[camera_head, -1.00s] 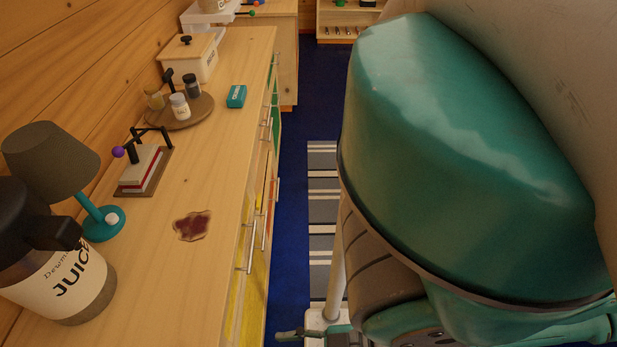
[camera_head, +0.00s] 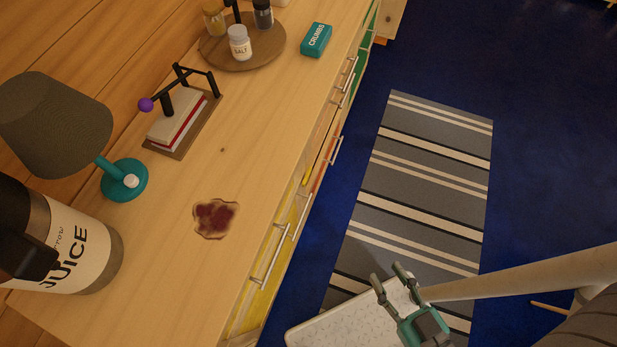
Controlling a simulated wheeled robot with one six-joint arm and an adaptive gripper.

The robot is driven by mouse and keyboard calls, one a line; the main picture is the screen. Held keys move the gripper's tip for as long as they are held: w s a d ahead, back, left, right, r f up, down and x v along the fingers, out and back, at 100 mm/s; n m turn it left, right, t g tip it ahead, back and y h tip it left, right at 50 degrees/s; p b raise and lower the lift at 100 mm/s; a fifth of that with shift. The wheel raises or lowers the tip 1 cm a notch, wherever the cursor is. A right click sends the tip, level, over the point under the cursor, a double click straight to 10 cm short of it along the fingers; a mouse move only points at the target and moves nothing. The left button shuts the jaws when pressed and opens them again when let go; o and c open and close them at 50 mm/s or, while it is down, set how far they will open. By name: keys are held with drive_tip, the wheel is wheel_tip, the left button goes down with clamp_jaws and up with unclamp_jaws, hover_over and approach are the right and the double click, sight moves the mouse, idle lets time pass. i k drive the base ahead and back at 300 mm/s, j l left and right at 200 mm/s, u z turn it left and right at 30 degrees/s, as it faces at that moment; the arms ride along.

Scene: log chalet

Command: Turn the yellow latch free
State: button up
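I cannot make out a yellow latch for certain in the head view. The counter's front has yellow drawer fronts (camera_head: 262,301) at the lower middle, with a thin yellow strip (camera_head: 308,166) higher up beside an orange front (camera_head: 321,176). Several metal bar handles (camera_head: 268,256) stick out from these fronts. My gripper (camera_head: 388,274) is at the lower right, over the striped rug. Its two fingers are apart, with nothing visible between them. It is clear of the counter front, to its right.
On the counter (camera_head: 165,275) are a juice jug (camera_head: 80,255), a lamp (camera_head: 60,125), a book press (camera_head: 180,120), a dark red stain (camera_head: 214,218), a round tray (camera_head: 268,58) with jars, and a teal crumbs box (camera_head: 316,39). A striped rug (camera_head: 435,150) lies on open blue floor.

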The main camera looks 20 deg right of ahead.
sight(307, 175)
drive_tip(key=l+u, duration=0.15)
drive_tip(key=u, duration=0.9)
drive_tip(key=l+u, duration=0.25)
drive_tip(key=l, duration=0.2)
drive_tip(key=l+u, duration=0.25)
drive_tip(key=l, duration=0.15)
drive_tip(key=l+u, duration=0.3)
drive_tip(key=k+l+u, duration=0.25)
drive_tip(key=l, duration=0.25)
drive_tip(key=l+u, duration=0.25)
drive_tip(key=l, duration=0.15)
drive_tip(key=k+l, duration=0.2)
drive_tip(key=l, duration=0.2)
drive_tip(key=k+l, duration=0.2)
drive_tip(key=l, duration=0.2)
drive_tip(key=k+l+u, duration=0.1)
drive_tip(key=l, duration=0.3)
drive_tip(key=k+l, duration=0.5)
drive_tip(key=l, duration=0.25)
drive_tip(key=k, duration=0.1)
drive_tip(key=k+j+u, duration=0.1)
drive_tip(key=j, duration=0.2)
drive_tip(key=j+u, duration=0.1)
drive_tip(key=j, duration=0.2)
drive_tip(key=k, duration=0.05)
